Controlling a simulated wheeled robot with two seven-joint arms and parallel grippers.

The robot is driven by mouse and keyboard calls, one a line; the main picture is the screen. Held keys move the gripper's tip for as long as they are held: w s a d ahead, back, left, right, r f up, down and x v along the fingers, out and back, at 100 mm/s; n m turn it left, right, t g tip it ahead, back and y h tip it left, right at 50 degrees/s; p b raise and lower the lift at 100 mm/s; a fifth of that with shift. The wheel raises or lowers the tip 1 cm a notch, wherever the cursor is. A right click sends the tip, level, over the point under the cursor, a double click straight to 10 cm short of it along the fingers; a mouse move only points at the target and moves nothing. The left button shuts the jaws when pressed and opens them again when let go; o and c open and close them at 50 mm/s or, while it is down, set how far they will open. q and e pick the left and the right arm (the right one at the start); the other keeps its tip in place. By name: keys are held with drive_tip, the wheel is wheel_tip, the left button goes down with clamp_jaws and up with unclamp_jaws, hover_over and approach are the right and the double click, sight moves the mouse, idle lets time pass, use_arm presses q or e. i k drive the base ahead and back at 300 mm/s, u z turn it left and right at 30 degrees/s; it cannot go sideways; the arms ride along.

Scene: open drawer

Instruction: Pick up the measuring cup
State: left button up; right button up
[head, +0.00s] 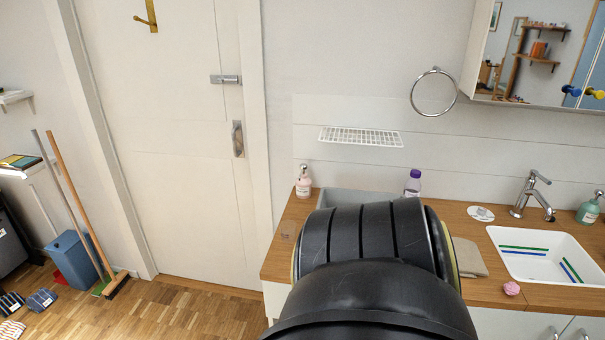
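I cannot make out a measuring cup in the head view. A large black arm link of mine fills the lower middle and hides part of the counter and what is below it. Neither of my grippers is in view.
A door (165,150), brooms (75,190) and blue bin (70,255) stand left.

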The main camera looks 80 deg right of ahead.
sight(289, 228)
drive_tip(key=z, duration=2.55)
drive_tip(key=i, duration=0.1)
drive_tip(key=u, duration=0.1)
